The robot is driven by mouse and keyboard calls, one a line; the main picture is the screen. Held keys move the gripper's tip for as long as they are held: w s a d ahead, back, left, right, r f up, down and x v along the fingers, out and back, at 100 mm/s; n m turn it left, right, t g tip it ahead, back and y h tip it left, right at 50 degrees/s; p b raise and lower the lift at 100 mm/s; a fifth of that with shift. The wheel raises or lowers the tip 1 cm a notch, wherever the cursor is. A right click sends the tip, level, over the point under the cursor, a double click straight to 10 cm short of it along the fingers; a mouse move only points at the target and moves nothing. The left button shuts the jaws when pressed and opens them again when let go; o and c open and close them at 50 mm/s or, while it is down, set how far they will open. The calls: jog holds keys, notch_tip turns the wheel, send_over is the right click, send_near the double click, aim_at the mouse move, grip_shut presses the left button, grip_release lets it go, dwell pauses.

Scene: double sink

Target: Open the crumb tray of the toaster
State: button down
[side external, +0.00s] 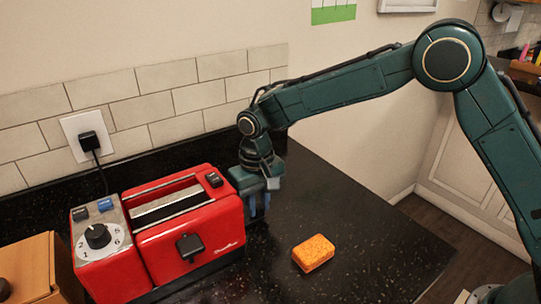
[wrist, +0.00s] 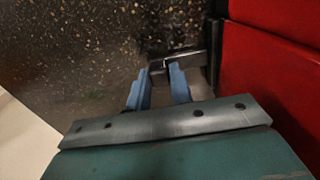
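The red toaster (side external: 190,225) stands on the dark counter, with its right end facing my gripper (side external: 260,208). In the wrist view the toaster's red side (wrist: 265,80) fills the right. A dark grey piece that looks like the crumb tray's handle (wrist: 185,60) sticks out low from that side. My gripper's blue fingers (wrist: 159,80) are apart and point down beside the toaster. Their tips are close to the handle's outer end; I cannot tell whether they touch it. The tray is hidden in the side view.
An orange sponge (side external: 313,253) lies on the counter to the right of the toaster. A power cord (side external: 101,172) runs from the wall plug (side external: 88,141) behind the toaster. A wooden box (side external: 40,268) stands at the left. The counter (side external: 370,235) right of the sponge is clear.

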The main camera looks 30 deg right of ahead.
jog(key=d, duration=1.5)
jog(key=shift+d, duration=0.3)
jog(key=c, duration=1.2)
grip_release()
jog(key=shift+c, duration=0.2)
jog(key=shift+r, duration=0.15)
notch_tip(320, 180, up, 14)
jog(key=shift+f, duration=0.2)
